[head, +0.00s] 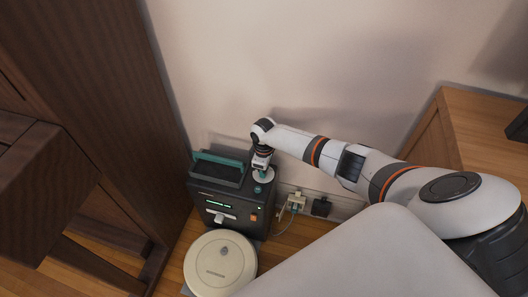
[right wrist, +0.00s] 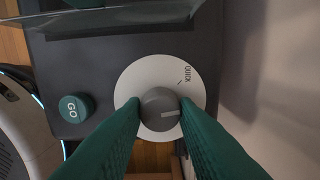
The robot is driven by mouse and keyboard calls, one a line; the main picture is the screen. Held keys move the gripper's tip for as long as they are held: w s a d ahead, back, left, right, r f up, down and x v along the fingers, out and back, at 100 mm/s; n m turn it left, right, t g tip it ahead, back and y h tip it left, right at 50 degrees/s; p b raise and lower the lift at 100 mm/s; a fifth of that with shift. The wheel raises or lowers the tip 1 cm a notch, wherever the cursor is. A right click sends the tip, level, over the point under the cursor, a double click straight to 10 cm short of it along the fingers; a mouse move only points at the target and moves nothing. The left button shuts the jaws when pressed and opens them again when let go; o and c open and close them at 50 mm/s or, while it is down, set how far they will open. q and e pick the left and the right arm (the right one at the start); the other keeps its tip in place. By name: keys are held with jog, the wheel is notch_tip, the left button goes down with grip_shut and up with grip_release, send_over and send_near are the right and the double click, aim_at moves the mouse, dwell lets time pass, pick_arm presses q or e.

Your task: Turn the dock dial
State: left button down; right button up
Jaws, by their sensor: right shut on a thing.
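The dock (head: 234,207) is a dark box standing on the floor against the wall. Its dial (right wrist: 160,109) is a grey round knob with a pale pointer line, on a white disc (right wrist: 131,78) marked "QUICK" at the upper right. The pointer line points right, below the "QUICK" mark. My right gripper (right wrist: 160,112) has its green fingers shut on the knob from both sides. In the head view my right gripper (head: 261,173) reaches straight down to the dock's top at its right end. My left gripper is not in view.
A green "GO" button (right wrist: 74,108) sits left of the dial. A teal-handled bin (head: 218,170) is in the dock's top. A round cream robot vacuum (head: 220,264) sits in front. Wall sockets with plugs (head: 297,201) are at right; dark wooden furniture (head: 95,120) stands at left.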

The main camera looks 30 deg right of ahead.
jog(key=n, duration=0.3)
jog(key=shift+w+n, duration=0.1)
jog(key=shift+n, duration=2)
jog(key=o, duration=1)
jog(key=shift+r, duration=0.1)
